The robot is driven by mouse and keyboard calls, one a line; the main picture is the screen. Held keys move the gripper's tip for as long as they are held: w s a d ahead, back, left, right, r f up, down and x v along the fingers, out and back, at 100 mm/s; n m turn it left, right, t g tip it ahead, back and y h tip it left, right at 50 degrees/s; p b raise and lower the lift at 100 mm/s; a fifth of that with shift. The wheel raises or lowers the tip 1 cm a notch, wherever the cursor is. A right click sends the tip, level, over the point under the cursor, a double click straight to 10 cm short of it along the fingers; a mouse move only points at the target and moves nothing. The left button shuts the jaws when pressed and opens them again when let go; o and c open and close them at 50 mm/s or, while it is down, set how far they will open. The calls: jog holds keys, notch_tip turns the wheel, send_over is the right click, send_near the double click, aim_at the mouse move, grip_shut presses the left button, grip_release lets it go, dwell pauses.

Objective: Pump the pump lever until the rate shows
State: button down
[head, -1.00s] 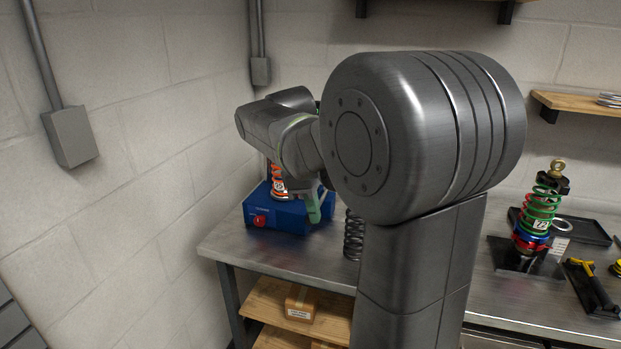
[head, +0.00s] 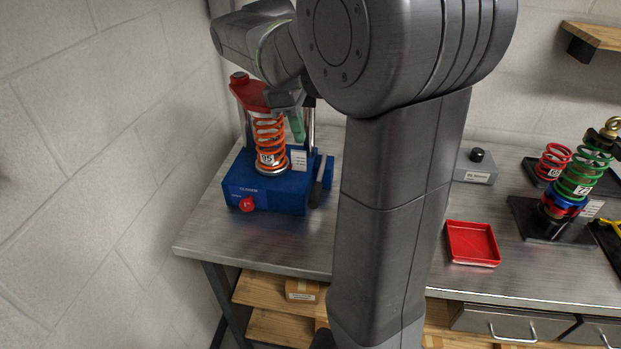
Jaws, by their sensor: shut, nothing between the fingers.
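The spring tester stands on the left end of the metal bench in the head view. It has a blue base (head: 262,192) with a red knob on its front, a red top part (head: 247,92) and an orange spring (head: 269,145) upright between them. A dark upright bar (head: 317,187), perhaps the pump lever, shows at the base's right side. My gripper (head: 288,100) is shut and empty by the tester's upper part, partly hidden by my arm. Its fingertips and any contact are hard to make out. A small white label is on the tester; no rate is readable.
My arm blocks the middle of the view. A red tray (head: 471,243), a grey box with a black knob (head: 476,166), a red spring (head: 553,161) and a green-spring shock (head: 580,175) are on the bench to the right. The front left bench top is clear.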

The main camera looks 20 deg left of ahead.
aim_at(312, 193)
jog(key=d+f, duration=0.1)
jog(key=f, duration=0.8)
jog(key=d+f, duration=0.1)
jog(key=f, duration=0.3)
jog(key=shift+w+d+f, duration=0.3)
jog(key=shift+d+f, duration=0.05)
jog(key=shift+f, duration=0.05)
jog(key=f+t+b, duration=0.1)
jog(key=f+b, duration=0.1)
jog(key=b, duration=0.1)
jog(key=shift+s+f, duration=0.2)
notch_tip(312, 193, down, 2)
jog(key=t+b, duration=0.2)
jog(key=b, duration=0.2)
jog(key=shift+s+f+y+b, duration=0.1)
jog(key=shift+f+y+b, duration=0.05)
jog(key=shift+y+b, duration=0.2)
jog(key=f+t+b, duration=0.1)
jog(key=t+b, duration=0.1)
jog(key=b, duration=0.3)
jog(key=shift+f+y, duration=0.25)
jog(key=shift+f, duration=0.05)
jog(key=shift+s+d+t+b, duration=0.15)
jog(key=shift+t+b, duration=0.25)
jog(key=shift+b, duration=0.4)
jog(key=shift+m, duration=0.3)
